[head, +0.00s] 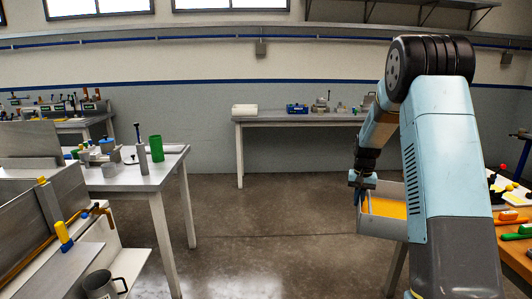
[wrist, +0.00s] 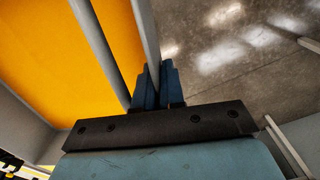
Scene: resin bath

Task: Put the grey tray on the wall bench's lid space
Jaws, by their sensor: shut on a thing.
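The grey tray (head: 384,228) has an orange inside and hangs off the floor at the right of the head view, partly hidden behind my arm. My gripper (head: 362,186) is shut on the tray's wall at its left side. In the wrist view my gripper's blue fingers (wrist: 157,84) pinch the grey wall, with the orange inside to the left. The wall bench (head: 275,123) stands against the far wall, apart from the tray. Its top has a bare stretch left of the middle; I cannot tell which part is the lid space.
On the wall bench are a white roll (head: 244,109), a blue box (head: 297,108) and small metal tools. A bench with a green cup (head: 156,148) stands left. A cluttered wooden table (head: 516,258) is at right. The middle floor (head: 260,220) is clear.

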